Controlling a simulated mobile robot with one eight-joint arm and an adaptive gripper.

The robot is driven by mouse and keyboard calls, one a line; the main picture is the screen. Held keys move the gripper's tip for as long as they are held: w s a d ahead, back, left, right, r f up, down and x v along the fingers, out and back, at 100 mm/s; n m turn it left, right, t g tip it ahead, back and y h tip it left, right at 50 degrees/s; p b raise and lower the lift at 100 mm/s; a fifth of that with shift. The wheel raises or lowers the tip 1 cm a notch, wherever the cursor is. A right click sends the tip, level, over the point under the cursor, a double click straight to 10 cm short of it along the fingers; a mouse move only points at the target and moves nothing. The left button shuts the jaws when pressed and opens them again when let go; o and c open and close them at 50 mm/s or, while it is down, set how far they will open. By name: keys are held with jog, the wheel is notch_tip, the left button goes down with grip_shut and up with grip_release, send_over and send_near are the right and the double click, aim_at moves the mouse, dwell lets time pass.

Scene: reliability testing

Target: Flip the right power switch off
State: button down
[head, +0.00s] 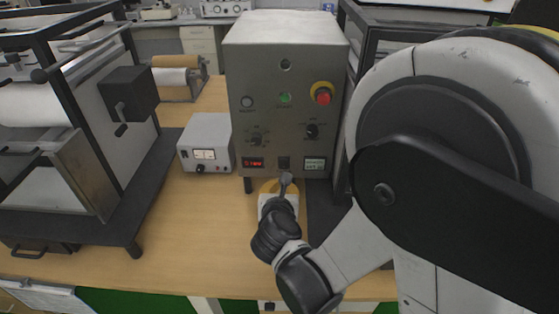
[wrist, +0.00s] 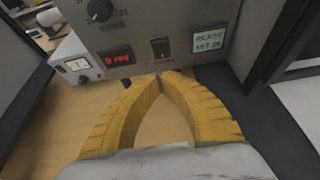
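A dark rocker switch (wrist: 161,48) sits low on the front panel of a grey control box (head: 285,70), between a red display and a pale display. It also shows in the head view (head: 284,162). Which way it is tipped is too small to tell. My gripper (wrist: 160,76) has two yellow fingers with their tips together and nothing between them. The tips are just below the switch in the wrist view, and I see no clear contact. In the head view my gripper (head: 279,184) is in front of the box's lower edge, partly hidden by my wrist.
The panel also has a red display (wrist: 116,58), a pale display (wrist: 209,37), knobs and a red stop button (head: 323,97). A small white meter unit (head: 205,143) stands left of the box. A black-framed machine (head: 75,130) fills the far left. Bare table lies between.

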aim_at(281, 166)
jog(key=x, duration=0.2)
jog(key=r+b+x, duration=0.1)
jog(key=x, duration=0.1)
jog(key=b+x, duration=0.1)
jog(key=x, duration=0.2)
jog(key=shift+w+r, duration=0.15)
jog(key=shift+w, duration=0.25)
jog(key=shift+w+r, duration=0.1)
jog(key=shift+w, duration=0.35)
